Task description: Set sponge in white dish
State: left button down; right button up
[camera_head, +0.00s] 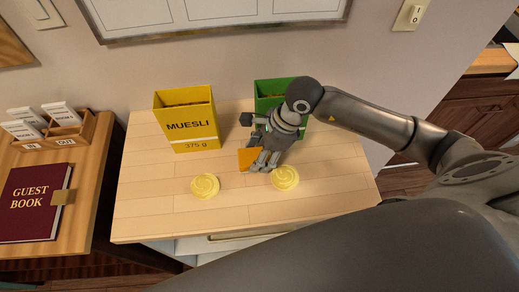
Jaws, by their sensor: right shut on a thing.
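My right gripper (259,160) reaches in from the right over the wooden top and is shut on an orange block (247,158), which looks like the sponge. The block's right side is hidden by the fingers. I cannot tell whether it touches the wooden top. I see no white dish in this view; part of the surface is hidden by my arm. My left gripper is not in view.
On the wooden top (150,222) stand a yellow muesli box (186,125) and a green box (270,88), partly behind my gripper. Two pale yellow round things (205,186) lie near the front. A guest book (33,203) lies on the left table.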

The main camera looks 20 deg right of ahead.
jog(key=shift+f, duration=0.15)
jog(key=o, duration=0.6)
